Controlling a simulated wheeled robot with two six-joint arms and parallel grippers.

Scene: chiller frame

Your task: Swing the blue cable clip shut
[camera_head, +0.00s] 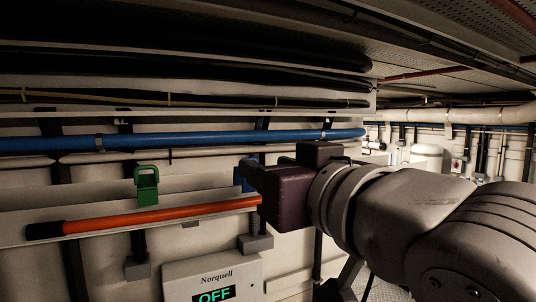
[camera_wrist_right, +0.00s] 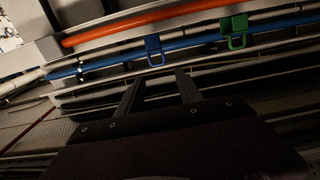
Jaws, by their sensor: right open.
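The blue cable clip (camera_head: 241,176) is mostly hidden behind my right gripper (camera_head: 250,177) in the head view. In the right wrist view the blue clip (camera_wrist_right: 154,50) shows whole, with its loop sticking out from its body beside the orange cable. My right gripper (camera_wrist_right: 161,86) is open and empty, its two fingers apart and pointing toward the clip. No contact with the clip shows in the wrist view. My left gripper is not in view.
A green clip (camera_head: 147,186) with a raised loop sits along the same tray, near the orange cable (camera_head: 160,217). A blue pipe (camera_head: 200,138) runs above. A Norquell box (camera_head: 213,279) reading OFF stands below. Dark cables and trays (camera_head: 190,60) crowd the space overhead.

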